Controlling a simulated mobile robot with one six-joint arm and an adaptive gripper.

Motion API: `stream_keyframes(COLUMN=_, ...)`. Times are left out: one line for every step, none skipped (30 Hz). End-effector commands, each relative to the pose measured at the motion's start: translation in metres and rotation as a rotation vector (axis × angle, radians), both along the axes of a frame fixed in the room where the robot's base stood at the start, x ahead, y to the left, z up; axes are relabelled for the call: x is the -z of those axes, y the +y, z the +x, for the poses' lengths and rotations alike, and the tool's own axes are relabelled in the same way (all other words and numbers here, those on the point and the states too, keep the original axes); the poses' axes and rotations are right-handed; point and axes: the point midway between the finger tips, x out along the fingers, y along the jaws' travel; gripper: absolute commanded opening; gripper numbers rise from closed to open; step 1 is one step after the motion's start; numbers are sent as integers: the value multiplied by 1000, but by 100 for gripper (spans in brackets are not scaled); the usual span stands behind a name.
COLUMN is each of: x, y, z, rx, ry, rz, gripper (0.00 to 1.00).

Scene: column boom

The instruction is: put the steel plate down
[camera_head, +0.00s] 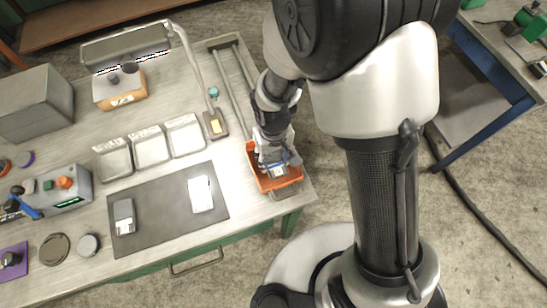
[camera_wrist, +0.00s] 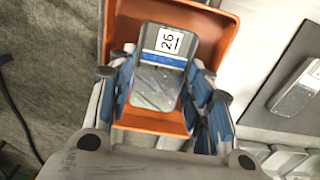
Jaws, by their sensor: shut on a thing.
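The steel plate (camera_wrist: 158,88) is a grey metal slab with a blue stripe and a white label reading 26. It shows in the wrist view between the blue-padded fingers of my gripper (camera_wrist: 163,92), which are shut on its sides. In the head view my gripper (camera_head: 275,166) points down over the orange bin (camera_head: 264,184) at the table's front right corner. The bin's orange wall (camera_wrist: 222,40) surrounds the plate in the wrist view. I cannot tell whether the plate touches the bin floor. My gripper hides most of the plate in the head view.
A dark mat (camera_head: 155,228) left of the bin carries a grey block (camera_head: 124,216) and a whitish block (camera_head: 200,193). Behind it stand three open metal trays (camera_head: 151,147). A lamp base (camera_head: 215,125) and metal rails (camera_head: 241,70) lie close behind the bin.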

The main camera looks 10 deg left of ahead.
Motion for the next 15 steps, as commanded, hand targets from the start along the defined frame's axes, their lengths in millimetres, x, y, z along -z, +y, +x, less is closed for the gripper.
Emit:
stream_keyframes(x=10, y=0, z=0, rx=0, ry=1, rz=-1, gripper=0)
stream_keyframes(x=12, y=0, z=0, rx=0, ry=1, rz=-1, gripper=0)
stream_keyframes(x=15, y=0, z=0, rx=0, ry=-1, rz=1, gripper=0)
stream_keyframes(x=15, y=0, z=0, rx=0, ry=-1, rz=1, gripper=0)
stream_keyframes(x=15, y=0, z=1, rx=0, ry=-2, rz=1, gripper=0)
stream_keyframes(x=14, y=0, z=1, rx=0, ry=-3, rz=2, gripper=0)
stream_keyframes(x=14, y=0, z=1, rx=0, ry=-3, rz=2, gripper=0)
stream_keyframes(x=14, y=0, z=1, rx=0, ry=-2, rz=1, gripper=0)
stream_keyframes(x=13, y=0, z=1, rx=0, ry=-2, rz=1, gripper=0)
stream_keyframes(x=13, y=0, z=1, rx=0, ry=-2, rz=1, gripper=0)
stream_keyframes(x=14, y=0, z=1, rx=0, ry=-2, rz=1, gripper=0)
stream_keyframes(x=15, y=0, z=1, rx=0, ry=-2, rz=1, gripper=0)
stream_keyframes(x=16, y=0, z=1, rx=0, ry=-2, rz=1, gripper=0)
stream_keyframes(x=17, y=0, z=1, rx=0, ry=-2, rz=1, gripper=0)
stream_keyframes(x=18, y=0, z=0, rx=0, ry=0, rz=0, gripper=47)
